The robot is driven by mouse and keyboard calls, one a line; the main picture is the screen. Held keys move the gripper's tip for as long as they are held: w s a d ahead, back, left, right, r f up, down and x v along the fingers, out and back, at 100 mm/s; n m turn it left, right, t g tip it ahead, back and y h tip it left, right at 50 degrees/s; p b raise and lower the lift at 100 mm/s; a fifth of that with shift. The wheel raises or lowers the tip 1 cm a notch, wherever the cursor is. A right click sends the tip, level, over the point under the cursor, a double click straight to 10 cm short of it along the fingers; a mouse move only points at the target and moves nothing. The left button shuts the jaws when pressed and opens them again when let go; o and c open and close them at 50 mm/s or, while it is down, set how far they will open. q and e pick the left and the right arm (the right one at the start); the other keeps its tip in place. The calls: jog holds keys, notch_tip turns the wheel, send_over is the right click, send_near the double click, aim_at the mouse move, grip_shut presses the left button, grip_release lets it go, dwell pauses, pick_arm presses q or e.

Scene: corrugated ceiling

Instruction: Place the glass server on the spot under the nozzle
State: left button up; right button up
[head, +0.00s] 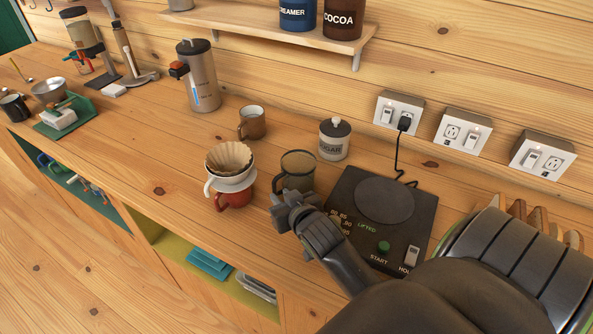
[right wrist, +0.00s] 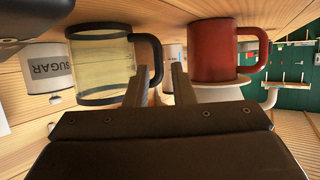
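The glass server (head: 297,171), a clear yellowish vessel with a dark rim and black handle, stands on the wooden counter left of the black scale. In the right wrist view the server (right wrist: 103,66) appears inverted, with its handle near my fingertips. My right gripper (head: 288,202) is at the server's front side. Its two fingers (right wrist: 160,72) are apart, and I see nothing clamped between them. A steel dispenser (head: 203,84) with an orange-and-black nozzle (head: 179,69) stands farther back left. The counter spot under the nozzle looks empty. My left gripper is not in view.
A red mug (head: 236,198) with a white dripper and paper filter stands close left of my gripper. A brown mug (head: 252,122) and a sugar jar (head: 334,140) stand behind. The black scale (head: 385,215) reads "LIFTED".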

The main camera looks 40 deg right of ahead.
aim_at(275, 187)
jog(key=shift+x, duration=1.05)
jog(key=shift+w+d+p, duration=0.1)
jog(key=shift+w+p, duration=0.2)
jog(key=shift+w, duration=0.15)
jog(key=x, duration=0.1)
jog(key=p+x, duration=0.1)
jog(key=x, duration=0.2)
jog(key=shift+d+r, duration=0.1)
jog(key=shift+r, duration=0.15)
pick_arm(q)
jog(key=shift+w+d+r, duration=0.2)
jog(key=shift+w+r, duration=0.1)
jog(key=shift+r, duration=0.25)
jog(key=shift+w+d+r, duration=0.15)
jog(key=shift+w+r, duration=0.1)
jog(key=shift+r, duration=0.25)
pick_arm(e)
jog(key=shift+w+f, duration=0.2)
jog(key=shift+w, duration=0.15)
grip_shut()
